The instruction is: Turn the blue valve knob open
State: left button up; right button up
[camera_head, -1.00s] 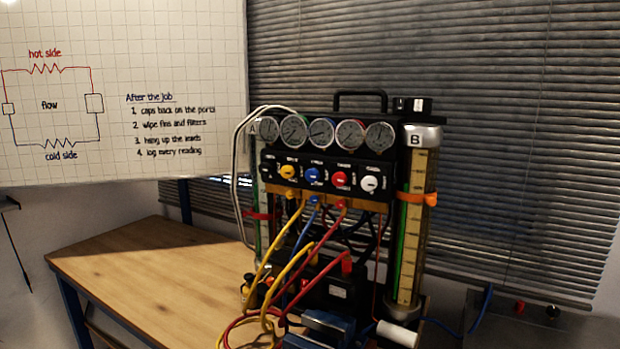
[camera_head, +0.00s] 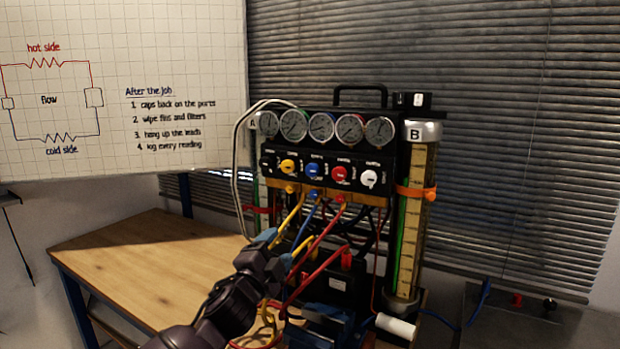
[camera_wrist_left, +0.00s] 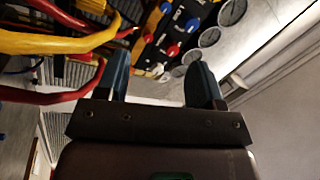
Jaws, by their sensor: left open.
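The blue valve knob (camera_head: 313,170) sits on the black panel between the yellow knob (camera_head: 288,166) and the red knob (camera_head: 338,173). It also shows near the top of the left wrist view (camera_wrist_left: 192,25). My left gripper (camera_head: 276,248) is below and left of the knob in the head view, in front of the hoses, apart from the knob. In the left wrist view its two blue fingers (camera_wrist_left: 157,72) stand apart with nothing between them. The knob lies beyond the fingertips. My right gripper is not in view.
Yellow, blue and red hoses (camera_head: 321,238) hang below the panel, close to my left gripper; yellow and red hoses (camera_wrist_left: 60,42) cross the wrist view's left. Gauges (camera_head: 322,127) line the panel top. Cylinder B (camera_head: 421,220) stands right. The wooden tabletop (camera_head: 150,255) is clear at left.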

aim_at(310, 171)
pick_arm(q)
jog(key=w+d+r+m+t+h, duration=0.1)
jog(key=w+d+r+m, duration=0.15)
jog(key=r+m, duration=0.3)
jog(key=w+d+r+m+h, duration=0.1)
jog(key=w+r+m, duration=0.2)
jog(key=r+m, duration=0.25)
jog(key=w+m, duration=0.3)
jog(key=w+d+m+b, duration=0.1)
jog(key=w+m, duration=0.2)
jog(key=w+d+m+b, duration=0.1)
jog(key=w+m, duration=0.2)
jog(key=shift+w+d+r+m+t+y, duration=0.1)
jog(key=shift+w+m+t+y, duration=0.05)
jog(key=shift+m+t+y, duration=0.2)
jog(key=shift+w+d+r+b, duration=0.25)
jog(key=shift+w+r+b, duration=0.25)
jog(key=shift+w, duration=0.1)
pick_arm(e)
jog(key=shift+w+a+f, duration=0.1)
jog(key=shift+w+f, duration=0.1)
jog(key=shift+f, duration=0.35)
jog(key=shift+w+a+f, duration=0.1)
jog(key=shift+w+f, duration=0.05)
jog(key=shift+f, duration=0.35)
pick_arm(q)
jog(key=c, duration=0.9)
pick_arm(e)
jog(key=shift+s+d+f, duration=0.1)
